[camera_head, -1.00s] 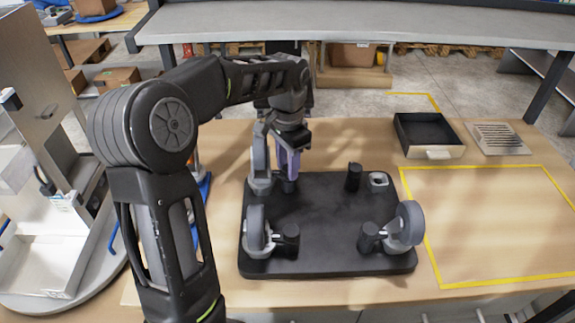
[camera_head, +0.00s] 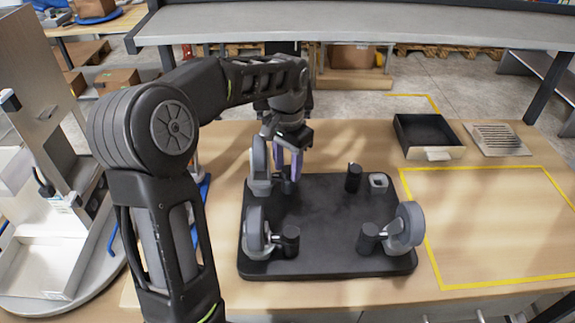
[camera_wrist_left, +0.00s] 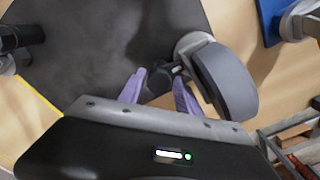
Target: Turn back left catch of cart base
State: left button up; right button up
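The cart base (camera_head: 325,225) is a black plate lying on the wooden table, with grey caster wheels at three corners. My left gripper (camera_head: 287,172) is above its back left corner, pointing down, with purple fingers. The left catch (camera_head: 288,187), a dark post beside the back left caster (camera_head: 260,168), is partly hidden by the fingers. In the left wrist view the fingers (camera_wrist_left: 159,76) stand apart, with the dark catch (camera_wrist_left: 163,80) between their tips. I cannot tell whether they touch it. The caster (camera_wrist_left: 225,80) is close beside the right finger. My right gripper is out of view.
The back right corner has a dark post (camera_head: 354,178) and a grey fitting (camera_head: 378,181) without a wheel. A black bin (camera_head: 428,153) and a ribbed grey plate (camera_head: 497,139) lie at the back right. The yellow-outlined table area (camera_head: 490,225) is clear.

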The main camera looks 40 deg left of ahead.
aim_at(287, 171)
pick_arm(q)
jog(key=shift+o, duration=1.2)
notch_tip(287, 171, up, 8)
jog(key=shift+f, duration=0.1)
